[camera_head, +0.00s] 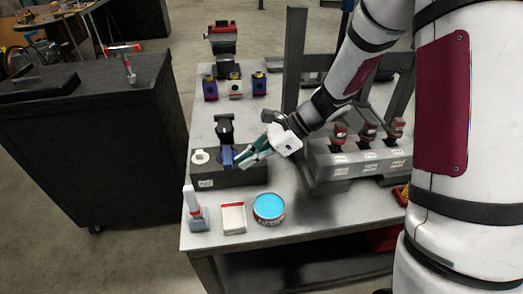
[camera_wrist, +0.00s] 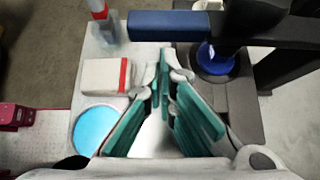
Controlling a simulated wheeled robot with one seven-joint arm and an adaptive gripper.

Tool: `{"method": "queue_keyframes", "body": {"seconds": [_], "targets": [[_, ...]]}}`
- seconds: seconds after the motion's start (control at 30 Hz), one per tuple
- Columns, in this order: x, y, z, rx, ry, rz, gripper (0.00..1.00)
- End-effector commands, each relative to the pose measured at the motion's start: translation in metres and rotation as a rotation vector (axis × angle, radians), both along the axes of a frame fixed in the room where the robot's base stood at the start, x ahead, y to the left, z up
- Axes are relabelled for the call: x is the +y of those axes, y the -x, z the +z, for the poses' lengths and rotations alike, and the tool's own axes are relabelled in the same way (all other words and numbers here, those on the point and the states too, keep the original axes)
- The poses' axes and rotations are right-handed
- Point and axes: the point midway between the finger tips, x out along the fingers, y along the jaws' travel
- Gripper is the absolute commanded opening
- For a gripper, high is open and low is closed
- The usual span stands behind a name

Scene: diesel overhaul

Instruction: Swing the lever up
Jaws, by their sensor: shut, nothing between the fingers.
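A dark box (camera_head: 240,178) stands on the metal table, with a black upright part (camera_head: 224,127) on it and a blue part (camera_head: 228,156) below that. In the wrist view a thick blue bar, seemingly the lever's handle (camera_wrist: 165,25), lies across just beyond my fingertips and meets a black part (camera_wrist: 250,22) at right. My gripper (camera_head: 240,161) is shut and empty, close to the right side of the blue part. Its green fingers also show in the wrist view (camera_wrist: 165,68). Whether they touch the bar cannot be told.
A blue-topped can (camera_head: 269,207), a white box with a red band (camera_head: 233,217) and a grey-white upright tool (camera_head: 194,212) stand at the table's front. A rack with several red-topped items (camera_head: 368,131) is at right.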

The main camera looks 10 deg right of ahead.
Motion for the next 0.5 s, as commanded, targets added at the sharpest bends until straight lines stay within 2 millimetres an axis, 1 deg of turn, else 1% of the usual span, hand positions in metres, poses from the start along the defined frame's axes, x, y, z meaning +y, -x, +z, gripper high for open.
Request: {"method": "queue_keyframes", "body": {"seconds": [0.1,0.2,0.5], "targets": [[0.0093,0.0,-0.0076,0.001,0.0,0.001,0.0],[0.0131,-0.0001,-0.0108,0.001,0.001,0.001,0.0],[0.0143,-0.0004,-0.0118,-0.001,0.001,0.001,0.0]]}}
